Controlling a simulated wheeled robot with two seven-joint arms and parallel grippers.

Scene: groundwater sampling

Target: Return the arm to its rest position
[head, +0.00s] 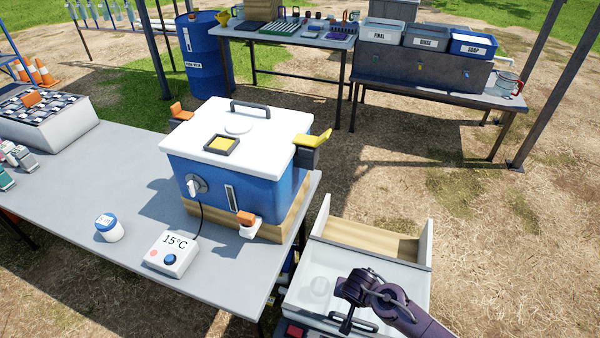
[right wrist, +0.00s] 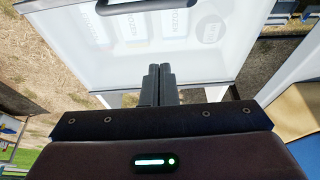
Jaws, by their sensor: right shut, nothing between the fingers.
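My right gripper (head: 352,292) is over the front part of a white bin with a translucent lid (head: 345,262), at the lower right of the head view. In the right wrist view the two fingers (right wrist: 158,72) are together, with nothing between them. The translucent lid (right wrist: 150,60) with a dark handle lies ahead of them, and blurred labelled items show through it. I cannot tell whether the fingers touch the lid. My left gripper is not in view.
A blue cooler with a white lid (head: 240,130) stands on the grey table (head: 110,160). A 15°C display box (head: 172,253) and a small white jar (head: 109,228) stand before it. A blue drum (head: 203,60) and benches with labelled tubs (head: 425,38) are behind. Open ground lies right.

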